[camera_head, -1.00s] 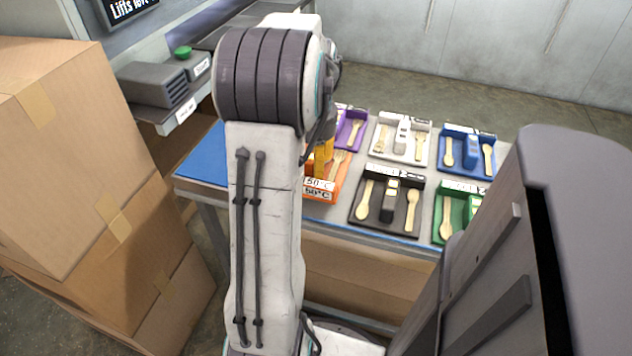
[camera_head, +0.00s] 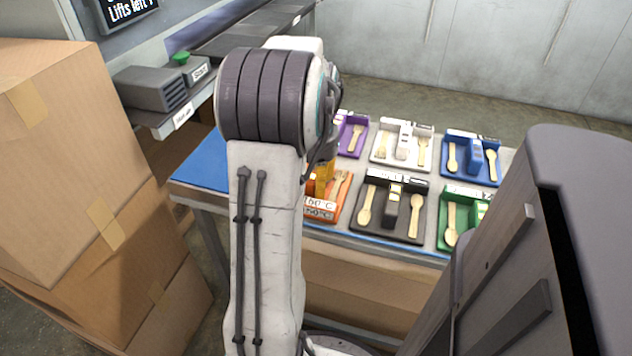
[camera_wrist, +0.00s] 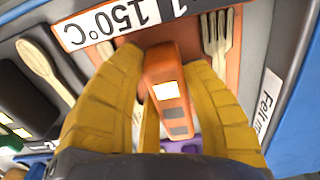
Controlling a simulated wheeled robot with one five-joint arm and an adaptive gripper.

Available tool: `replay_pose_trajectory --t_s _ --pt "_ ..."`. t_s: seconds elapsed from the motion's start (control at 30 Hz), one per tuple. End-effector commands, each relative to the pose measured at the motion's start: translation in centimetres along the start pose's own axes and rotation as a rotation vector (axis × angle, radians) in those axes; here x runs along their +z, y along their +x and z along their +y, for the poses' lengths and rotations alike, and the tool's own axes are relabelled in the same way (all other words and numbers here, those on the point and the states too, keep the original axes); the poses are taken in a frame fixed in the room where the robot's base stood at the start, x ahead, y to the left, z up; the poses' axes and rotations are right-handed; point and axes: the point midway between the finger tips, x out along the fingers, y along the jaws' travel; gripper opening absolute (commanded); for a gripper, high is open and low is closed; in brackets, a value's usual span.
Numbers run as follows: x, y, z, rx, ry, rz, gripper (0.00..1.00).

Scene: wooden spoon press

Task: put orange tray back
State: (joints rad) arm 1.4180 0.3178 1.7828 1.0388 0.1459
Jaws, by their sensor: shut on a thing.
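The orange tray (camera_head: 331,213) is at the near left of the tray group on the table, partly hidden behind my arm. It has a white "150°C" label on its front and holds a wooden fork (camera_wrist: 217,42). In the wrist view its raised orange handle block (camera_wrist: 168,78), with a white square on it, stands between my yellow fingers. My gripper (camera_wrist: 165,66) is shut on this handle; its yellow fingers also show in the head view (camera_head: 324,172). Whether the tray rests fully on the table, I cannot tell.
A black tray (camera_head: 388,233) stands close to the right of it, with a green tray (camera_head: 446,238) farther right. Purple, white and blue (camera_head: 470,177) trays stand behind. A blue mat (camera_head: 203,160) lies at the table's left. Cardboard boxes (camera_head: 70,190) are stacked at left.

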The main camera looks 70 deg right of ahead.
Motion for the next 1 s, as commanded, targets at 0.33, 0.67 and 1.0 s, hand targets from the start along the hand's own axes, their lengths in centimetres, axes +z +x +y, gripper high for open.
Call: replay_pose_trajectory --t_s 0.33,0.67,1.0 --pt "0.0 0.1 0.0 0.000 0.000 -0.001 0.63" --pt "0.0 -0.8 0.0 0.000 0.000 0.000 0.63" --pt "-0.1 -6.4 0.1 0.000 0.000 0.002 0.63"
